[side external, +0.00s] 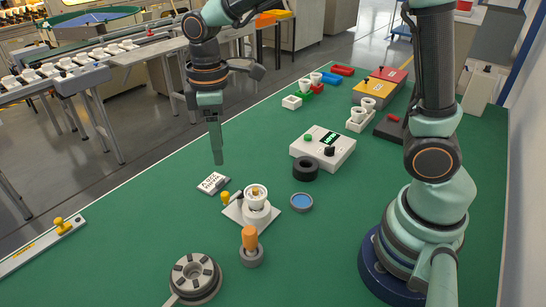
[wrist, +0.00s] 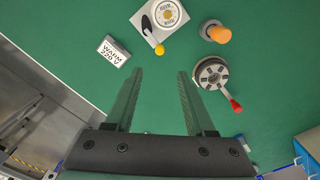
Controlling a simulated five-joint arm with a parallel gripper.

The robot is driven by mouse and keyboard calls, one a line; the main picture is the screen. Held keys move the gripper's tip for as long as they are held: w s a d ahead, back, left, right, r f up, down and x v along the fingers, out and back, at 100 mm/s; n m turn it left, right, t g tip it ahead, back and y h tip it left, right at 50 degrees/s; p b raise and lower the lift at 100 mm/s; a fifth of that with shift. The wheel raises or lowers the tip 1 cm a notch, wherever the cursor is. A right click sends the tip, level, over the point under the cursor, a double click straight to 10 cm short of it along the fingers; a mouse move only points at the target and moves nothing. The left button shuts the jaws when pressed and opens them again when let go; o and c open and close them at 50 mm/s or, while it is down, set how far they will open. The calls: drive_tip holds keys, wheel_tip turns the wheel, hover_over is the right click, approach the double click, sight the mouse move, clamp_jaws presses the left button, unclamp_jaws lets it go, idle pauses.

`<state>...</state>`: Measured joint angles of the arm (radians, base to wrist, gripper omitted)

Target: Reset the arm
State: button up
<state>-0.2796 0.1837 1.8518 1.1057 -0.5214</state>
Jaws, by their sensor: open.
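My gripper (side external: 217,160) hangs above the green table at its left part, pointing down, empty. In the wrist view its two dark green fingers (wrist: 160,75) stand apart with only table between them. A white square base with a white round fixture (side external: 258,212) stands right of and nearer than the gripper; a yellow-knobbed lever (wrist: 159,49) is at its side. A small white card (side external: 213,183), reading about "WARM 220V", lies beside it. An orange-handled tool (side external: 249,238) stands upright in a grey ring. A grey slotted round fixture (side external: 195,277) has a red-knobbed lever (wrist: 236,105).
A white control box (side external: 323,148), a black ring (side external: 305,169) and a blue-topped dish (side external: 301,202) stand mid-table. Yellow (side external: 371,92) and red boxes stand farther back. A rail with a yellow knob (side external: 60,225) lies at the left edge. Table is clear below the gripper.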

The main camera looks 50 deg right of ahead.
drive_tip(key=s+d+r+m+t, duration=0.5)
drive_tip(key=s+d+r+m, duration=0.1)
drive_tip(key=s+d+m, duration=0.3)
drive_tip(key=shift+d+r+t, duration=0.2)
drive_tip(key=shift+d+t, duration=0.1)
drive_tip(key=shift+d, duration=0.6)
